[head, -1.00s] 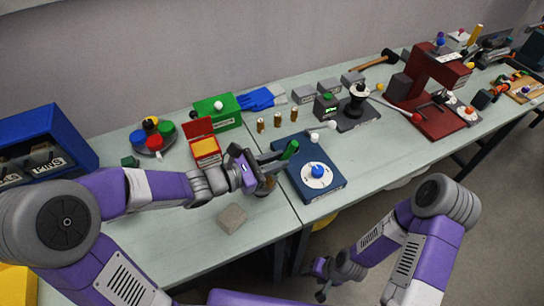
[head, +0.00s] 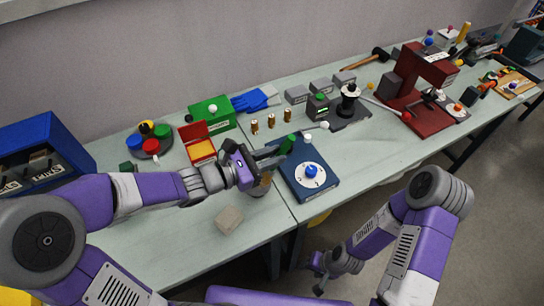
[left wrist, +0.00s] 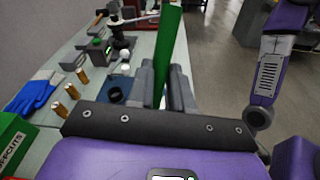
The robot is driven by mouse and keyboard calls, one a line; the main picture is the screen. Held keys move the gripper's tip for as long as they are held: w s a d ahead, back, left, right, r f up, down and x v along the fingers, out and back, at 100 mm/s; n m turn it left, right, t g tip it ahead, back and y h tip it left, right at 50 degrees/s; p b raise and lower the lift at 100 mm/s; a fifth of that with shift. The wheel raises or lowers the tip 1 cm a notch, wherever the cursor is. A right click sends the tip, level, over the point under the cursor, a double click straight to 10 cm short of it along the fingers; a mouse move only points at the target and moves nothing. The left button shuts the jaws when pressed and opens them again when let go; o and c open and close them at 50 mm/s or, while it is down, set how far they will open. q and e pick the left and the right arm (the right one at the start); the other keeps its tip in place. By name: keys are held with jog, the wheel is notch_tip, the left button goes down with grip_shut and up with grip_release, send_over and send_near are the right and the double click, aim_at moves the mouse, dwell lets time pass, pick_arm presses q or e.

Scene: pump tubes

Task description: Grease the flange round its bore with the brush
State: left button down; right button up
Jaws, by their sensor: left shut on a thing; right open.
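My left gripper (head: 272,161) is shut on the green-handled brush (head: 289,143), above the table's front part. In the left wrist view the green handle (left wrist: 168,50) sticks up from between the grey fingers (left wrist: 165,88); no bristles can be made out. To the right of the gripper lies a blue plate (head: 325,186) with a white disc (head: 302,178) and a blue knob-like middle (head: 311,171). Which part is the flange, and its bore, I cannot tell. My right gripper (head: 318,277) is open and empty, low in front of the table.
A red box with yellow contents (head: 202,150), a green box (head: 224,118) and a tray of coloured knobs stand behind my left arm. Brass cylinders (head: 271,121) and a dark stand (head: 348,103) are farther back.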

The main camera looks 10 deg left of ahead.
pick_arm(q)
jog(key=shift+r+p, duration=0.3)
jog(key=shift+r, duration=0.45)
jog(key=shift+r, duration=0.1)
notch_tip(320, 180, up, 3)
jog(key=shift+f+p, duration=0.1)
jog(key=shift+p, duration=1)
